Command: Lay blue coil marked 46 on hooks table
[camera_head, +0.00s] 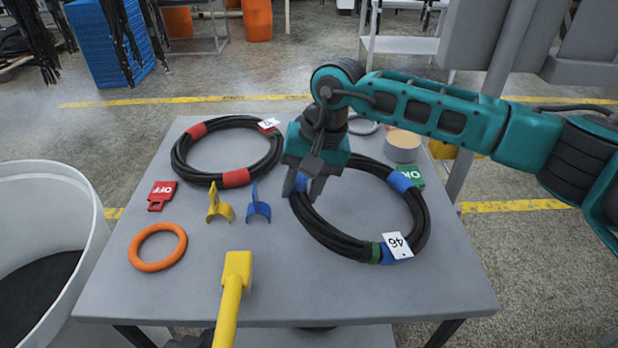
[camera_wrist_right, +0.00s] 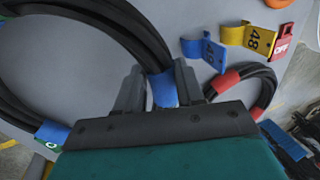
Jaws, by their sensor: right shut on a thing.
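The coil marked 46 (camera_head: 328,232) is a black hose ring with blue bands and a white tag (camera_head: 397,245) reading 46. It lies on the right half of the grey table (camera_head: 290,290). My right gripper (camera_head: 305,190) points down at its left side and is shut on the hose at a blue band. In the right wrist view, the fingers straddle this blue band (camera_wrist_right: 163,90), and the coil (camera_wrist_right: 135,30) curves away to the left. The fingers partly hide the held section. My left gripper is not in view.
A red-banded coil (camera_head: 183,168) lies at the back left. A blue hook piece (camera_head: 258,205), yellow hook piece (camera_head: 219,206), orange ring (camera_head: 157,248), OFF tag (camera_head: 161,194) and tape roll (camera_head: 402,146) lie around. A yellow bar (camera_head: 235,285) rises in front. A white bin (camera_head: 45,215) stands left.

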